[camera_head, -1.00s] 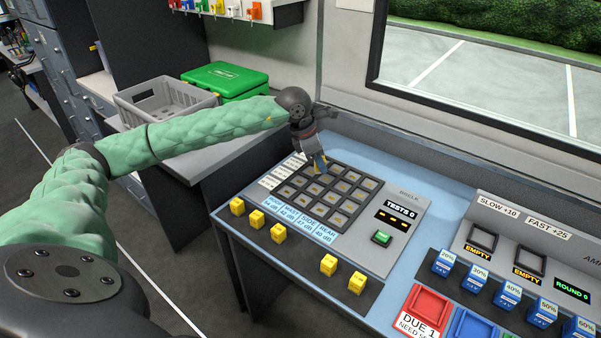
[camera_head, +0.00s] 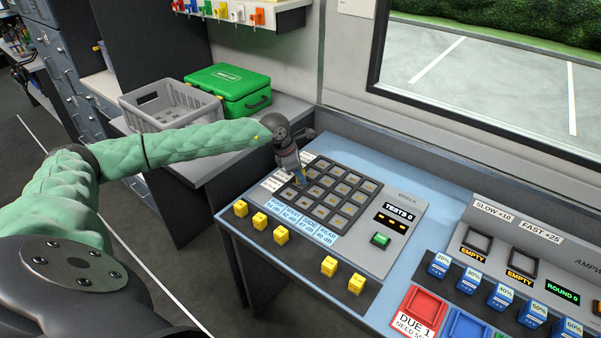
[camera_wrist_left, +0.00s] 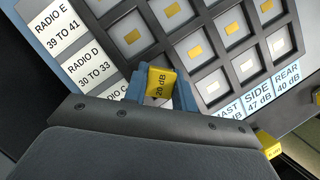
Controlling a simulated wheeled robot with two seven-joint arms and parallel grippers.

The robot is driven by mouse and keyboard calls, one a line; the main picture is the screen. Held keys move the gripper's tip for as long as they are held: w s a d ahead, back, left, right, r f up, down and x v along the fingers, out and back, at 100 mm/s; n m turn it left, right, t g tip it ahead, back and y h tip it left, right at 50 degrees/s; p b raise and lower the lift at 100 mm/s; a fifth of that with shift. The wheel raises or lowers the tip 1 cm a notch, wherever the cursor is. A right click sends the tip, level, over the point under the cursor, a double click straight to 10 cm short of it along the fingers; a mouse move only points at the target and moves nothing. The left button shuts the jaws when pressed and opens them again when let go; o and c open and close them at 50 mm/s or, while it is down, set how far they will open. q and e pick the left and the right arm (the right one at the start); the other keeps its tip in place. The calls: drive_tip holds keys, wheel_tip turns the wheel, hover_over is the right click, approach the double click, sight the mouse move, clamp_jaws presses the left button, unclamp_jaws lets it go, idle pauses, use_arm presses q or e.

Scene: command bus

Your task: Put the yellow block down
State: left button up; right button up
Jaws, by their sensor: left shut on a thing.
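My left gripper (camera_head: 299,181) is shut on a yellow block (camera_wrist_left: 160,86) marked 20 dB, held between blue fingertips in the left wrist view. The gripper points down over the left edge of a dark grid of square sockets (camera_head: 352,212) on a grey panel. In the left wrist view the block is beside the nearest sockets, close to the Radio C label; whether it touches the panel I cannot tell. In the head view the held block is mostly hidden by the fingers. My right gripper is not in view.
Several other yellow blocks (camera_head: 281,235) stand on a dark strip (camera_head: 305,252) along the front edge, with a gap among them. A green button (camera_head: 381,239) is right of the grid. Blue blocks (camera_head: 468,281) and a red tray (camera_head: 428,303) are further right.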

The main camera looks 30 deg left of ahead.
use_arm(q)
drive_tip(key=shift+f, duration=0.25)
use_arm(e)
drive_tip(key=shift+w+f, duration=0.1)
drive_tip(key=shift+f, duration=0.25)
use_arm(q)
drive_tip(key=shift+f, duration=0.15)
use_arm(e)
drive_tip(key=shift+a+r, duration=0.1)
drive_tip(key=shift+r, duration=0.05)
use_arm(q)
drive_tip(key=o, duration=1)
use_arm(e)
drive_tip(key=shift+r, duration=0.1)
use_arm(q)
drive_tip(key=shift+r, duration=0.25)
drive_tip(key=b+v, duration=0.1)
drive_tip(key=v, duration=0.2)
drive_tip(key=shift+r, duration=0.1)
drive_tip(key=b+v, duration=0.2)
drive_tip(key=v, duration=0.6)
drive_tip(key=shift+r, duration=0.25)
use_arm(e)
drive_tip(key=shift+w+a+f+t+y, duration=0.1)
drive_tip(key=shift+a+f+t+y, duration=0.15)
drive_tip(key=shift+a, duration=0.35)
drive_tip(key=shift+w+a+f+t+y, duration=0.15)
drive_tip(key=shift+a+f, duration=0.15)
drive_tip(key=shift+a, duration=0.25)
